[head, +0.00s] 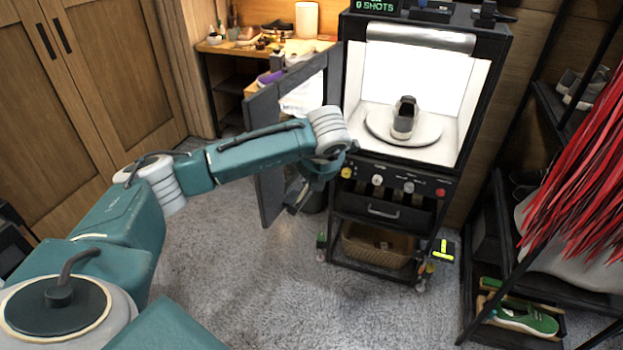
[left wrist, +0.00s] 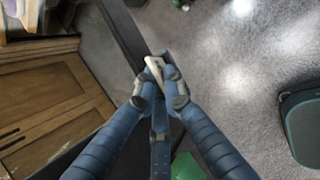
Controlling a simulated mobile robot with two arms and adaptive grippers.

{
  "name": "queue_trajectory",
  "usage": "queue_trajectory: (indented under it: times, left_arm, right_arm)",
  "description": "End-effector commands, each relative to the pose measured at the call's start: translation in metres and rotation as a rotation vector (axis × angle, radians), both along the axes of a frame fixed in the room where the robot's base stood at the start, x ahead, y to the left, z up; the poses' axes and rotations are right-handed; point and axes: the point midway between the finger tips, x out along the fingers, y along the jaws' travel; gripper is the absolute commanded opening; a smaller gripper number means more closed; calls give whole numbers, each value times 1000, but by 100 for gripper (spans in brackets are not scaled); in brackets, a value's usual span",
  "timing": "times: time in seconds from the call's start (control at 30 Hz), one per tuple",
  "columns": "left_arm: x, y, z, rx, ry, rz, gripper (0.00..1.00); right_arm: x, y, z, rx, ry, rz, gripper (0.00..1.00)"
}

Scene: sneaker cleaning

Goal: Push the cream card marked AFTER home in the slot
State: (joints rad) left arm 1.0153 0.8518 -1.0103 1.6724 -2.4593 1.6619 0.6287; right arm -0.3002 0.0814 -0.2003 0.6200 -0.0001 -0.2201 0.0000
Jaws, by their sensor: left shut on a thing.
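In the left wrist view, my left gripper (left wrist: 159,82) is shut on a small cream piece (left wrist: 154,66), seen nearly edge-on, which looks like the card. No AFTER marking can be read on it. A dark bar or panel edge (left wrist: 124,28) runs just behind the fingertips; I cannot tell whether the card touches it or sits in a slot there. In the head view, my left gripper (head: 299,196) hangs beside the booth's open dark door, left of the control panel. The card cannot be made out there, and no slot is clear. My right gripper is not in view.
The lit photo booth (head: 478,100) holds a grey sneaker (head: 405,117) on a round turntable (head: 432,128). Its dark door (head: 268,150) stands open close to my left arm. A wicker basket (head: 360,250) sits on the lower shelf. The grey floor (head: 240,290) in front is clear.

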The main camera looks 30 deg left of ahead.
Motion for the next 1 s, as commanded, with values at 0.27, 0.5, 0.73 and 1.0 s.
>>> queue_trajectory:
  times: [0.27,0.5,0.73,1.0]
  left_arm:
    - [0,0,0,0,0,0,0]
    - [0,0,0,0,0,0,0]
    - [0,0,0,0,0,0,0]
    - [0,0,0,0,0,0,0]
  right_arm:
    - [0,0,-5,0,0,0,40]
    - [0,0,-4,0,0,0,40]
    - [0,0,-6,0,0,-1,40]
    - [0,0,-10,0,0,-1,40]
